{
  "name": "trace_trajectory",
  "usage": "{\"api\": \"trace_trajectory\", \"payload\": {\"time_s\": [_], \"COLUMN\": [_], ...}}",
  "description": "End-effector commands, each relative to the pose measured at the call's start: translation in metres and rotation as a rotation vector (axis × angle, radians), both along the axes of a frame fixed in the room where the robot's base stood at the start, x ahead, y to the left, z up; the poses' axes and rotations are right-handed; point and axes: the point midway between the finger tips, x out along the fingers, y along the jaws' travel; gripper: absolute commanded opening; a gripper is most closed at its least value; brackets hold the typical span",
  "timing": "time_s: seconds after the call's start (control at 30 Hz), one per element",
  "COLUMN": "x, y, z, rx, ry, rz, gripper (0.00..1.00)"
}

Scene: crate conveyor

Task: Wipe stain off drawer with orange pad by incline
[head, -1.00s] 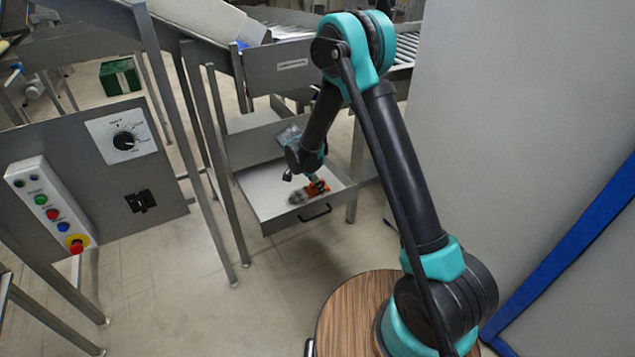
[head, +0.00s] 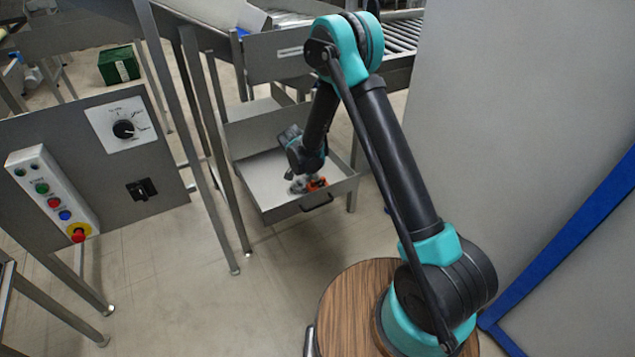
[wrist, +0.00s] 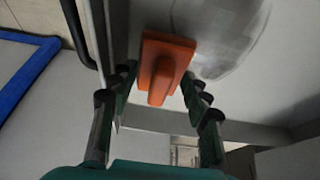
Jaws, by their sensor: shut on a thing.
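The drawer (head: 250,186) is pulled out below the conveyor, with a pale floor and a black handle (head: 317,201) on its front. The stain is a grey smear on the drawer floor, large in the wrist view (wrist: 222,35). My gripper (wrist: 155,84) reaches down into the drawer and is shut on the raised grip of the orange pad (wrist: 178,48). The pad also shows in the head view (head: 318,184), near the drawer's front wall. The pad overlaps the stain's edge in the wrist view; I cannot tell whether it presses on the floor.
A grey control panel (head: 90,165) with a button box (head: 52,190) stands at the left. Metal legs (head: 212,150) rise beside the drawer. The incline (head: 205,12) and roller conveyor (head: 405,40) are above. A large grey panel (head: 510,120) with blue edging is at the right.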

Motion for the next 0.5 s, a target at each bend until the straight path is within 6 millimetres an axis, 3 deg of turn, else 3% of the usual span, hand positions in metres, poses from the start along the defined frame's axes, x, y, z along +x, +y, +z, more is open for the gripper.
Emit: {"api": "trace_trajectory", "payload": {"time_s": [0.5], "x": [0.0047], "y": [0.003], "z": [-0.0006], "rx": [0.0], "ry": [0.0], "rz": [0.0], "gripper": [0.24]}}
